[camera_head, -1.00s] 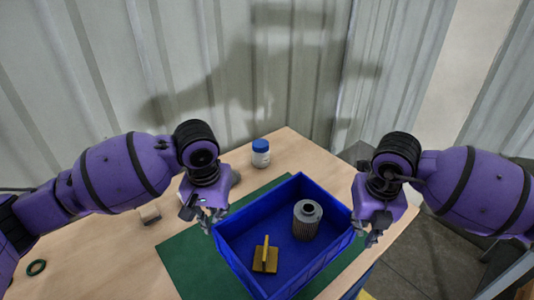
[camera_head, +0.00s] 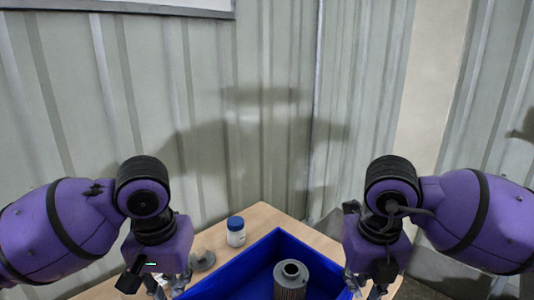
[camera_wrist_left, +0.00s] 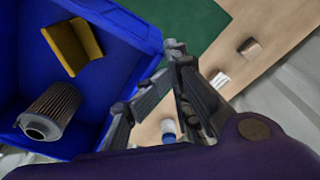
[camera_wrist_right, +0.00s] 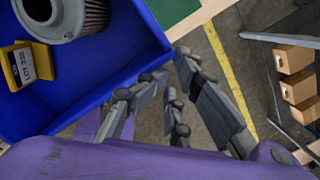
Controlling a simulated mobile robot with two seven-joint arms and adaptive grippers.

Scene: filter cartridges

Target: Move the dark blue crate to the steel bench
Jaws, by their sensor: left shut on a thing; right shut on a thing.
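The dark blue crate (camera_head: 232,268) is at the bottom of the head view, its near part cut off. A grey ribbed filter cartridge (camera_head: 291,277) stands in it. A yellow block (camera_wrist_left: 72,45) also lies inside, and the right wrist view shows a label on it. My left gripper (camera_head: 168,288) is shut on the crate's left wall, also seen in the left wrist view (camera_wrist_left: 165,72). My right gripper (camera_head: 364,288) is shut on the right wall. I cannot tell how far the crate is above the table. No steel bench can be made out.
Cardboard boxes (camera_wrist_right: 297,88) show beyond the floor at right.

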